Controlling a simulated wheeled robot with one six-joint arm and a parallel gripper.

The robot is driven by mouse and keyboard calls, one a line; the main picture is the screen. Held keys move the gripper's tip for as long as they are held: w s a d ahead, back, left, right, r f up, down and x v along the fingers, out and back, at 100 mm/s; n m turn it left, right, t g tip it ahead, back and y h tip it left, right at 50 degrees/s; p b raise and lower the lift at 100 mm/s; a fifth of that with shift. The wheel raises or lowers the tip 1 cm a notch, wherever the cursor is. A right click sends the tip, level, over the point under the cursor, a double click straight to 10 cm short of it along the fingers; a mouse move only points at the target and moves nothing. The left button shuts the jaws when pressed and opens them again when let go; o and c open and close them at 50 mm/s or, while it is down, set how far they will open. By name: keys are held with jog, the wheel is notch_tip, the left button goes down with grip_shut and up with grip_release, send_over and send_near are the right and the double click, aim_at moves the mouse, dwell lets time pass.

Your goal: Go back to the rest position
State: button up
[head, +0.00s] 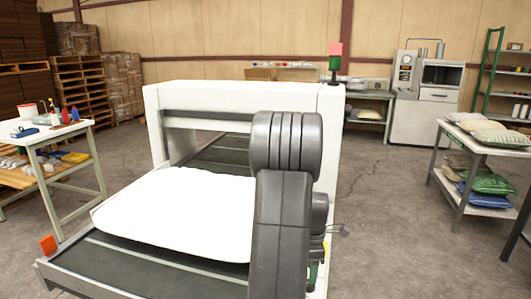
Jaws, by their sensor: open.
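My arm stands folded in the front middle of the head view. My gripper (340,230) shows only as a small grey tip at the right side of my wrist; the rest of it is hidden behind my arm links. It is open, and I see nothing held in it. A white pillow (180,215) lies flat on the dark conveyor belt of the white machine (215,95). My arm covers the pillow's right edge, and the gripper is to the right of the pillow, apart from it.
A workbench (50,133) with tools and bottles stands at the left. A table (461,140) with patterned pillows on top and more pillows below stands at the right. Pallets with boxes (97,70) are at the back left. The floor (390,215) between machine and right table is free.

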notch_tip(320, 180, down, 5)
jog(key=shift+s, duration=0.15)
jog(key=shift+r, duration=0.1)
dwell(0.3)
